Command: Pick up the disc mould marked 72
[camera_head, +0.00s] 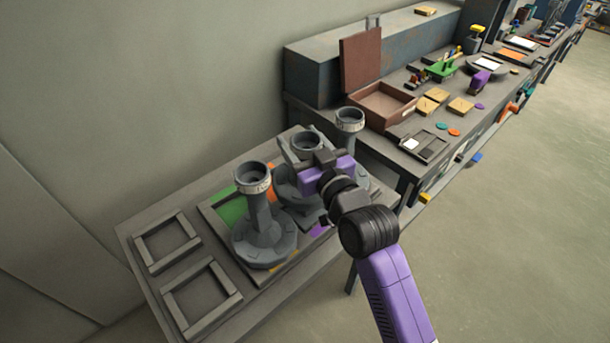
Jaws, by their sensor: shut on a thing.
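Three grey disc moulds stand close together, each with a round base, a narrow neck and a cup-like top. The left mould (264,230) stands upright on a board with coloured patches. The middle mould (287,182) is partly hidden by my gripper (312,170), which is shut on it around its upper part. The right mould (350,122) is behind my gripper, with mainly its top showing. The tops bear pale bands, but I cannot read a 72 on any. I cannot tell whether the middle mould is clear of the board.
Two empty square frames (167,243) (202,293) lie at the table's left. The board (222,232) has a raised rim. A longer bench at the right holds an open brown box (384,106), yellow blocks (460,106) and a grey tray (424,146). The wall is close behind.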

